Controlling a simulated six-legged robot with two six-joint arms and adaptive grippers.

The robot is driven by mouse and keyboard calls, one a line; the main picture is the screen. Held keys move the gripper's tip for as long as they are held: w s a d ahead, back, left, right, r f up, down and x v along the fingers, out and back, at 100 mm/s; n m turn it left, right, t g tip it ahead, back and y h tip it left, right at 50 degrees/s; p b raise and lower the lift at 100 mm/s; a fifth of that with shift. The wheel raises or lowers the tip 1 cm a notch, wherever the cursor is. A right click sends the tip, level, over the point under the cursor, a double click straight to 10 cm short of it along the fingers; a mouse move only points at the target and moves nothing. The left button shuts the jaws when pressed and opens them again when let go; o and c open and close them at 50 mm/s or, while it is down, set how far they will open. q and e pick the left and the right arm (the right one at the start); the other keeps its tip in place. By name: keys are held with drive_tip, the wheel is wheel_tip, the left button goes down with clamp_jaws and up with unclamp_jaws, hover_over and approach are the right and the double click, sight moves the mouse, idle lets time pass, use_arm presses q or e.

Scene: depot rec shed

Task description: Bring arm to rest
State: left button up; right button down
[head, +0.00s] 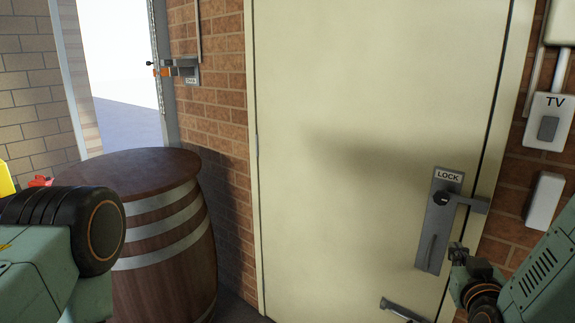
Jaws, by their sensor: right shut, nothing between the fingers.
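My right arm comes in from the lower right, and its small dark gripper (458,252) is shut and empty. It appears beside the lower right edge of the grey lock plate (436,225) on the cream door. I cannot tell whether it touches the plate or the door. My left arm shows at the lower left as a green link and a black rounded joint. The left gripper is out of the picture.
The cream door (370,100) looks closed. A lever handle (472,204) sticks out from its lock plate. A wooden barrel (165,245) stands left of the door, near my left arm. Brick wall (215,115) and a TV socket (548,122) flank the door.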

drive_tip(key=shift+s+a+f+g+y+p, duration=0.2)
drive_tip(key=shift+s+a+f+g+p, duration=0.2)
drive_tip(key=shift+s+a+f, duration=0.2)
drive_tip(key=shift+s+a+f+g+y+p, duration=0.25)
drive_tip(key=shift+s+a+f+g, duration=0.15)
drive_tip(key=shift+f, duration=0.25)
